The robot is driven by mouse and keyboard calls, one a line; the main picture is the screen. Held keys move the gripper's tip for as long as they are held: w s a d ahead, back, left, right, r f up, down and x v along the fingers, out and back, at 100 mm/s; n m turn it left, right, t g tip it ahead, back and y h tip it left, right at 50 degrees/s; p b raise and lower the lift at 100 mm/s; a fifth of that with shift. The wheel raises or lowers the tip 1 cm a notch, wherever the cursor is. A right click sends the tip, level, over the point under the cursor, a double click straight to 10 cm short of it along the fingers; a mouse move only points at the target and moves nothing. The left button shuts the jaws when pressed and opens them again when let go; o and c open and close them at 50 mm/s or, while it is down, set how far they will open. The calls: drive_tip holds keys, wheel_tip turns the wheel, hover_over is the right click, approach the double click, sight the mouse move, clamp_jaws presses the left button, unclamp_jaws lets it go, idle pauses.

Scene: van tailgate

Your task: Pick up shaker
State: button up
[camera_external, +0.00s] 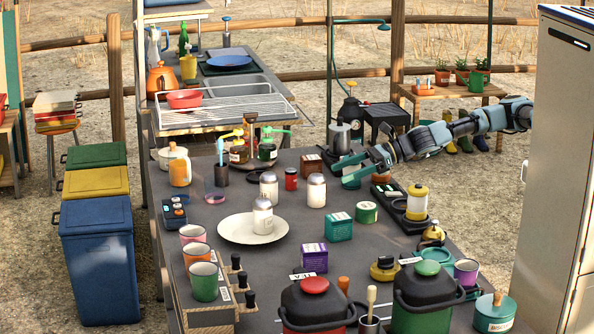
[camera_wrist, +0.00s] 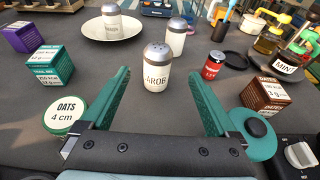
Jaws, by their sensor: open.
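Three white shakers with grey metal caps are in view. The nearest labelled shaker (camera_external: 316,190) stands upright on the counter, to the left of my gripper (camera_external: 349,172). In the wrist view this shaker (camera_wrist: 157,70) is straight ahead, beyond and between the fingertips (camera_wrist: 160,88). Its label is only partly legible. A second shaker (camera_external: 268,187) stands behind it, also seen in the wrist view (camera_wrist: 176,38). A third shaker (camera_external: 262,217) stands on the white plate (camera_external: 232,231); it shows in the wrist view too (camera_wrist: 112,20). My gripper is open, empty and apart from all three.
A small red jar (camera_wrist: 213,65) stands right of the nearest shaker. A brown box (camera_wrist: 264,94) and a teal-lidded item (camera_wrist: 253,130) are near the right finger. The OATS tin (camera_wrist: 65,115) and a green box (camera_wrist: 50,72) are at left. The counter before the nearest shaker is clear.

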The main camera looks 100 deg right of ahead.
sight(316, 182)
drive_tip(key=x, duration=0.3)
drive_tip(key=shift+w+p, duration=0.15)
drive_tip(key=shift+p, duration=0.15)
drive_tip(key=p+x, duration=0.1)
drive_tip(key=x, duration=0.1)
drive_tip(key=p+x, duration=0.1)
drive_tip(key=x, duration=0.1)
drive_tip(key=shift+w+a+p, duration=0.2)
drive_tip(key=shift+w+p, duration=0.15)
drive_tip(key=shift+w, duration=0.05)
drive_tip(key=shift+w+f, duration=0.15)
drive_tip(key=shift+w, duration=0.15)
clamp_jaws()
